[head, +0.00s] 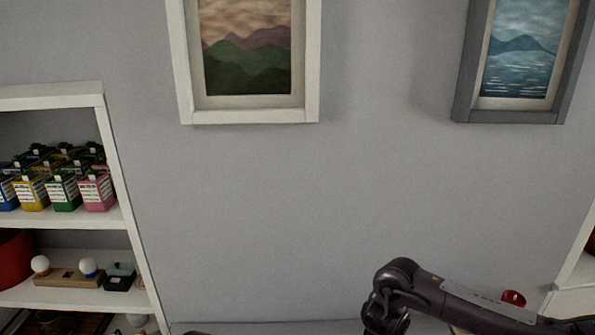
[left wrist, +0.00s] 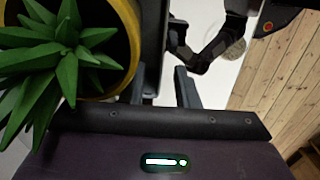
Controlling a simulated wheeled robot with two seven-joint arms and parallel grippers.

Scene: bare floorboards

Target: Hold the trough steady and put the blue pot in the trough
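No blue pot can be made out in either view. In the left wrist view, a yellow pot (left wrist: 131,22) with a spiky green plant (left wrist: 65,55) is at the left, partly cut off. A dark upright strip (left wrist: 154,45) stands beside it, possibly the trough's wall; I cannot tell. My left gripper (left wrist: 162,86) has its fingers on either side of the strip's lower end, but whether they grip it is unclear. Dark jointed parts, probably my right gripper (left wrist: 205,45), show beyond. In the head view my right arm enters from the lower right, its gripper out of frame.
The head view faces a grey wall with two framed pictures (head: 248,115). A white shelf (head: 55,95) at the left holds colourful cartons (head: 65,195) and small items. A white surface (left wrist: 225,75) and wooden floorboards (left wrist: 285,65) show in the left wrist view.

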